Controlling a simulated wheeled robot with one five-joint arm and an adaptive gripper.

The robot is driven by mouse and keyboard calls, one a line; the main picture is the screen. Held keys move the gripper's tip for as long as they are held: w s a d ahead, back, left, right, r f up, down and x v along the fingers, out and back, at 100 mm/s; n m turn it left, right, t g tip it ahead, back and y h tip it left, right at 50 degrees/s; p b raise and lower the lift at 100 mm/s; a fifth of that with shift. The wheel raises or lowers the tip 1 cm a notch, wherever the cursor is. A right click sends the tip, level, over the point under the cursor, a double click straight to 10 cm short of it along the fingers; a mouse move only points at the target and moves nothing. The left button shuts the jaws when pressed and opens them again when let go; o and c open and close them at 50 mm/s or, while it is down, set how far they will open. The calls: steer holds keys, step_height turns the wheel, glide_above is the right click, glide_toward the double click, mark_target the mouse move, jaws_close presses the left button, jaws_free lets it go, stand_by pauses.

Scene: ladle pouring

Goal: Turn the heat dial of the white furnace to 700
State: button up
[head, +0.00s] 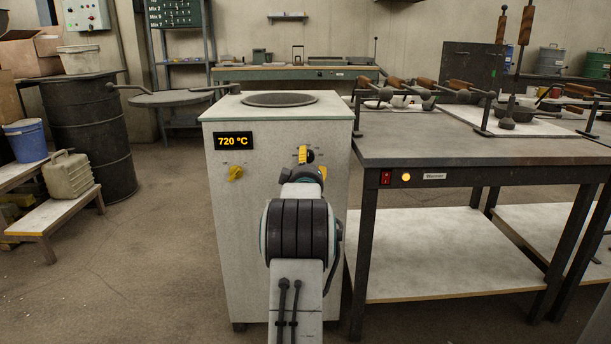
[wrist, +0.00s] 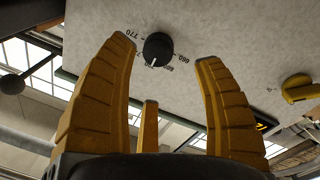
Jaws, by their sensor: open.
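The white furnace (head: 240,240) stands ahead of me, its display (head: 234,141) reading 720 °C. Its heat dial (wrist: 157,49) is a round black knob with a white pointer line, surrounded by small numbers that are only partly readable. In the wrist view the pointer aims downward, slightly left. My gripper (wrist: 161,60) is open, with yellow fingers spread to either side of the dial and a third finger below it. I see no finger clearly touching the dial. In the head view my gripper (head: 308,158) is at the furnace front and mostly hides the dial.
A yellow knob (head: 235,173) sits below the display; it also shows in the wrist view (wrist: 299,88). A dark-topped table (head: 460,150) with ladles stands close on the right. A round dark opening (head: 280,100) tops the furnace.

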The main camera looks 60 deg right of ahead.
steer(key=v, duration=0.6)
steer(key=shift+a, duration=0.3)
stand_by(0.6)
